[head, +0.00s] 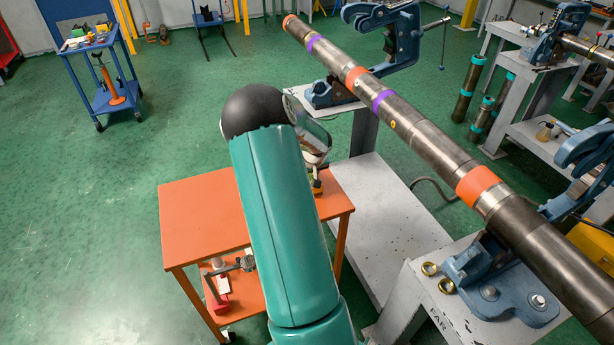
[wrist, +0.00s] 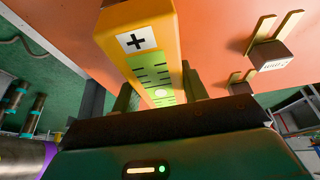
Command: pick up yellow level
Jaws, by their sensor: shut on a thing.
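The yellow level (wrist: 152,40) fills the upper middle of the wrist view, with a white plus label and a green scale with black marks on its face. My gripper (wrist: 160,92) is shut on it, with a dark finger on each side. The orange table (wrist: 225,30) shows behind the level; I cannot tell whether the two touch. In the head view my teal arm reaches over the orange table (head: 200,215) and hides most of my gripper. A small yellow part (head: 317,187) shows beside the arm near the table's right side.
A long steel pipe (head: 420,130) in blue vises (head: 500,285) runs along the right, over grey benches. A blue cart (head: 100,75) stands far left. Green floor is clear at left.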

